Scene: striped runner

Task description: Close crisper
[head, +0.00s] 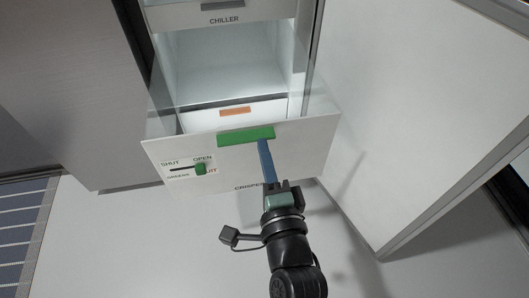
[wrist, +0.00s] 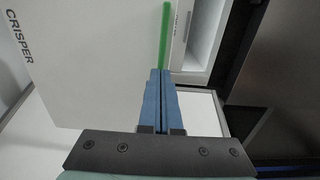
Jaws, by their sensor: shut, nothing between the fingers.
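The crisper drawer (head: 310,150) is pulled out at the bottom of the fridge, with a white front panel and a green handle (head: 246,136) along its top. Its CRISPER label shows in the wrist view, where the panel (wrist: 90,60) fills the left side. My gripper (head: 263,143) reaches the drawer front from below, its blue fingers shut and empty. In the wrist view the fingertips (wrist: 160,72) meet the lower end of the green handle (wrist: 166,35); I cannot tell whether they touch it.
A chiller drawer (head: 224,20) is above. A green slider (head: 200,168) sits at the OPEN side on the crisper panel. The open fridge door (head: 420,110) stands at the right. A striped runner (head: 22,235) lies at the left; the floor in front is clear.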

